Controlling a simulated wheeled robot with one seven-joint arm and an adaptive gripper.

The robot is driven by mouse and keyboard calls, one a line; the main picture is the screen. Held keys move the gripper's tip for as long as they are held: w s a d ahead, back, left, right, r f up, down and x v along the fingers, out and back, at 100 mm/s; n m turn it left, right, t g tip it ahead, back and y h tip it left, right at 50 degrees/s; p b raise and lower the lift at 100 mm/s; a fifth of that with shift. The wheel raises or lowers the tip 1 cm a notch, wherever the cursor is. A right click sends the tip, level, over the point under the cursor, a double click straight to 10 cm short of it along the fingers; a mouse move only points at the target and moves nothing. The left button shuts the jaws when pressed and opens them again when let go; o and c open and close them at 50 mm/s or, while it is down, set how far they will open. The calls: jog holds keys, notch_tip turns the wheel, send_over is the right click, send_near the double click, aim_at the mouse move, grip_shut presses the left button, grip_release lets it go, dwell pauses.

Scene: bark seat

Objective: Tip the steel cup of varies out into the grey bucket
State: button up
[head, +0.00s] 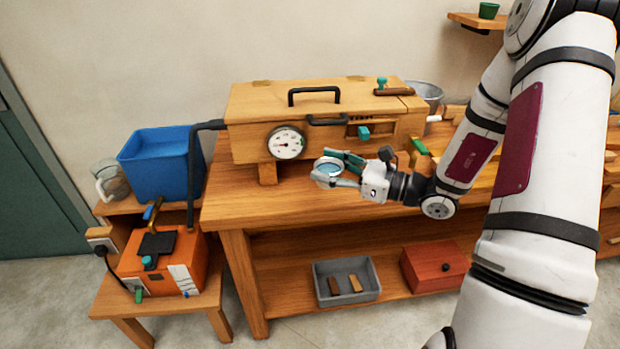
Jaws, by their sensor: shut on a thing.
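The steel cup (324,178) is a small, pale, round-rimmed vessel in the head view, above the front of the workbench. My gripper (338,172) is shut on it, with its fingers on either side of the cup. The cup's rim faces up toward the camera and a bluish inside shows; I cannot tell what lies in it. The grey bucket (428,92) stands at the back of the bench, behind the right end of the wooden box and partly hidden by it. My gripper is to the left of and in front of the bucket, apart from it.
The wooden box (250,105) with handle and dial gauge (288,143) stands behind the cup. Tools and wooden pieces lie right of my gripper. A blue bin (157,165) and orange machine (165,262) stand left. A grey tray (346,297) is below. The bench's front left is clear.

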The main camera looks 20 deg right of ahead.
jog(key=d+r+m+t+h, duration=0.1)
jog(key=d+r+m+h, duration=0.3)
jog(key=d, duration=0.8)
jog(key=w+d+r+m+t+h, duration=0.1)
jog(key=d+r+m+t+h, duration=0.1)
jog(key=d+h, duration=0.5)
jog(key=d+r+m+t+h, duration=0.1)
jog(key=d+r+m+h, duration=0.4)
jog(key=d, duration=1.3)
jog(key=shift+w+d+r+m+h, duration=0.15)
jog(key=shift+w+r+m+h, duration=0.3)
jog(key=shift+r, duration=0.4)
jog(key=shift+s, duration=0.1)
